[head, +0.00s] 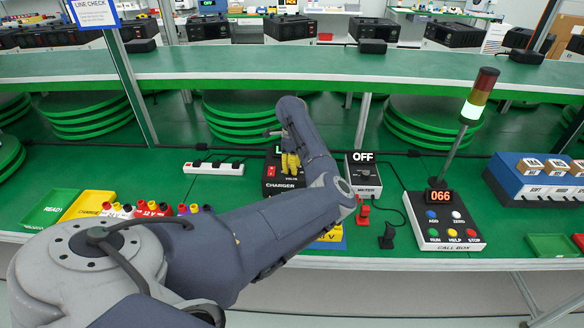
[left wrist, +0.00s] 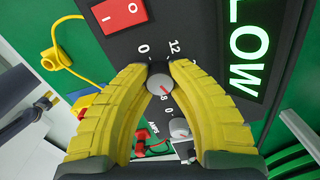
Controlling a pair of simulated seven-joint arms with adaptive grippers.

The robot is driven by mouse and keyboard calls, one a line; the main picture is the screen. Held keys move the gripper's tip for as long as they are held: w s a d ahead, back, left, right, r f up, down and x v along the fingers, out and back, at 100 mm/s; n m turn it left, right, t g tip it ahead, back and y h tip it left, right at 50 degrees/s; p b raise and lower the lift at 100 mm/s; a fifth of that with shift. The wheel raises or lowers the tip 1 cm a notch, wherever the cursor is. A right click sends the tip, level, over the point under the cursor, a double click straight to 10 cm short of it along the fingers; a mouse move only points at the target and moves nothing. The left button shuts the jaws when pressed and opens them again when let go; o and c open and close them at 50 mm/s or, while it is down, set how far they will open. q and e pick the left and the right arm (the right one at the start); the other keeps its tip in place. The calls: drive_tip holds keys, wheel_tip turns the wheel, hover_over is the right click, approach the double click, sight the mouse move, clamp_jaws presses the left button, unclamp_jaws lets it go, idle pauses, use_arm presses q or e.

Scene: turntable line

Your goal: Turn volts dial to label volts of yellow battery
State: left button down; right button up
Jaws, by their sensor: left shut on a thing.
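The charger (head: 284,184) stands on the green bench in the middle of the head view, partly behind my left arm. In the left wrist view its volts dial (left wrist: 160,85) is a small grey knob with a red pointer mark, with printed numbers such as 0 and 12 around it. My left gripper (head: 290,162) has yellow fingers and is shut on this dial from both sides; it also shows in the left wrist view (left wrist: 160,76). The charger's display (left wrist: 248,42) reads LOW. A yellow battery (head: 328,236) shows only in part below my arm; its number is hidden.
A second dial (left wrist: 180,128) and a red switch (left wrist: 122,12) flank the volts dial. The meter (head: 363,178), reading OFF, stands right of the charger. A call box (head: 443,222) with a lamp post is further right. Green and yellow trays (head: 54,207) lie left.

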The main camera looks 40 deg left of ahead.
use_arm(q)
drive_tip(key=m, duration=0.5)
drive_tip(key=shift+m, duration=0.7)
drive_tip(key=c, duration=1)
unclamp_jaws()
drive_tip(key=shift+c, duration=0.2)
drive_tip(key=shift+r, duration=0.1)
wheel_tip(320, 180, up, 12)
